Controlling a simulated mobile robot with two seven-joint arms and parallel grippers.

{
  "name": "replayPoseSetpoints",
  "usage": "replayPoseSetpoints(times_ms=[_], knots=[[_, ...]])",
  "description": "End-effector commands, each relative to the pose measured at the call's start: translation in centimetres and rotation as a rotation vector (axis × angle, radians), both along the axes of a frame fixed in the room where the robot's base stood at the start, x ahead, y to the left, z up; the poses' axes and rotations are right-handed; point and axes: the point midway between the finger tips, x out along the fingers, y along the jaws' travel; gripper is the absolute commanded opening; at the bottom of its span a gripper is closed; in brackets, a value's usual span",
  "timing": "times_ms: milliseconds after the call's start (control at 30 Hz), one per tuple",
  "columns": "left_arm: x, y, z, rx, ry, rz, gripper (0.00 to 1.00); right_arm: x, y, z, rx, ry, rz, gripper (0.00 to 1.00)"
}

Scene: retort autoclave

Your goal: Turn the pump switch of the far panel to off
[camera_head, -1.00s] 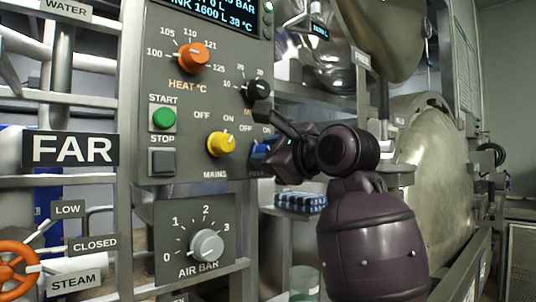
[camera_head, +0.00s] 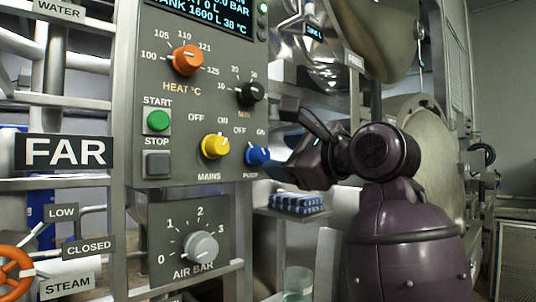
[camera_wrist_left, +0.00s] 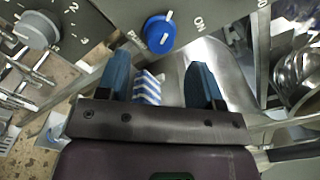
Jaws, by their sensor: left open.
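The blue pump switch (camera_head: 257,154) is at the lower right of the grey FAR panel (camera_head: 185,115), right of the yellow mains knob (camera_head: 215,146). It also shows at the top of the left wrist view (camera_wrist_left: 159,35). Its white mark looks turned to the OFF side rather than to ON, but its exact setting is hard to tell. My left gripper (camera_head: 284,142) is just right of the switch, its fingers apart. In the left wrist view my gripper (camera_wrist_left: 161,64) is open and empty, and the switch is beyond its fingertips. My right gripper is not in view.
Above are the black minutes knob (camera_head: 250,92) and orange heat knob (camera_head: 187,60). The green start button (camera_head: 158,120) is left, the air dial (camera_head: 201,247) below. A blue-and-white striped stack (camera_head: 297,204) stands under my gripper. Pipes and an orange valve wheel (camera_head: 12,278) are left.

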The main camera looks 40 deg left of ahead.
Motion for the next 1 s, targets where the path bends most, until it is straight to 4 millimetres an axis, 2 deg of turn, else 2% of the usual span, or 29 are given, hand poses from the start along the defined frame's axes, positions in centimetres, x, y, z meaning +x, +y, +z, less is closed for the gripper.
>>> replayPoseSetpoints(times_ms=[100, 333, 1000], knots=[[-0.1, -2.0, 0.0, 0.000, 0.000, -0.003, 0.60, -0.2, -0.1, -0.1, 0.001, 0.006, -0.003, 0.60], [-0.3, -4.3, 0.0, 0.000, 0.000, 0.000, 0.60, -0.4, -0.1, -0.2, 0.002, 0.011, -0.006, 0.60], [-0.6, -4.7, 0.4, 0.000, -0.005, 0.000, 0.60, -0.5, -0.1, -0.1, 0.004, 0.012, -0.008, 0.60]])
